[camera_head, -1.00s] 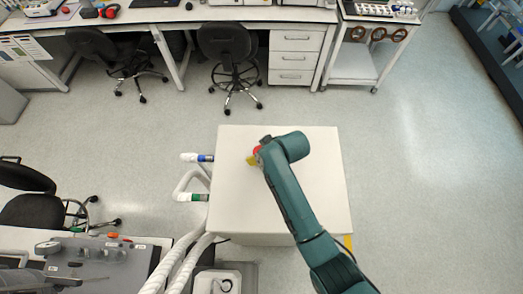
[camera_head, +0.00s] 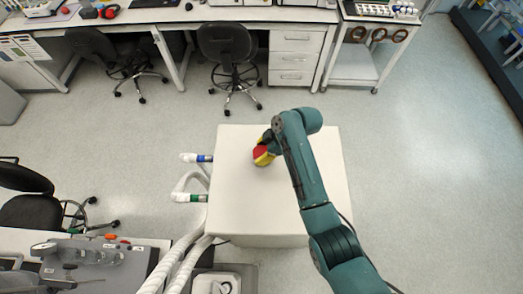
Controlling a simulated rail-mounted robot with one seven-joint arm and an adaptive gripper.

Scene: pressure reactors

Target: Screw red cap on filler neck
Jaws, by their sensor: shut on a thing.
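The red cap (camera_head: 261,152) shows on top of the white box-shaped unit, left of my arm's end. Yellow parts (camera_head: 264,161) lie right against the red, below and beside it; I cannot tell whether they are the filler neck or its surround. My gripper (camera_head: 267,143) is small and dark in this view, at the upper right edge of the red cap. It is shut on the red cap. The fingertips and the contact between cap and neck are too small to make out.
The white unit's top (camera_head: 235,205) is otherwise clear. White pipes with blue (camera_head: 205,158) and green (camera_head: 198,198) bands stick out on its left. White hoses (camera_head: 175,265) run at the lower left. A chair (camera_head: 228,50) and bench stand behind, with free floor on the right.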

